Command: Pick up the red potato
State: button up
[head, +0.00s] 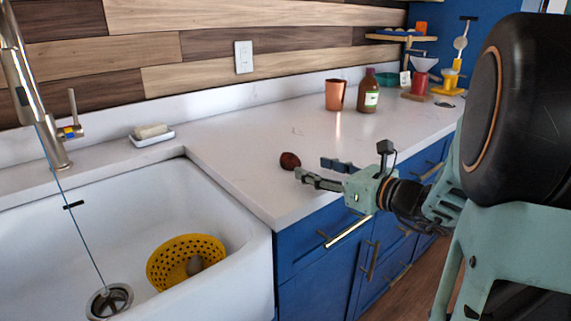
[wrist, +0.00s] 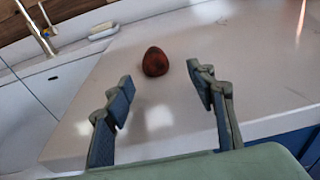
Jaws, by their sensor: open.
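The red potato (head: 290,160) is a small dark red lump on the white counter, near the counter's corner beside the sink. In the wrist view the red potato (wrist: 155,62) lies ahead of my fingertips, roughly midway between the two fingers. My gripper (head: 318,171) is open and empty, reaching in from the right over the counter's front edge. Its fingers point toward the potato and stop short of it. In the wrist view both fingers of my gripper (wrist: 160,86) are spread wide, with nothing between them.
A white sink (head: 215,212) with a yellow colander (head: 160,262) lies to the left. A soap dish (head: 152,139) sits behind it. A copper cup (head: 335,95) and a brown bottle (head: 368,92) stand farther back. The counter around the potato is clear.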

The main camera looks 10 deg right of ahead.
aim_at(297, 163)
jog(key=x, duration=0.3)
jog(key=a+b+x, duration=0.1)
jog(key=x, duration=0.2)
jog(key=shift+a+r, duration=0.1)
jog(key=c, duration=1.2)
jog(key=shift+r, duration=0.1)
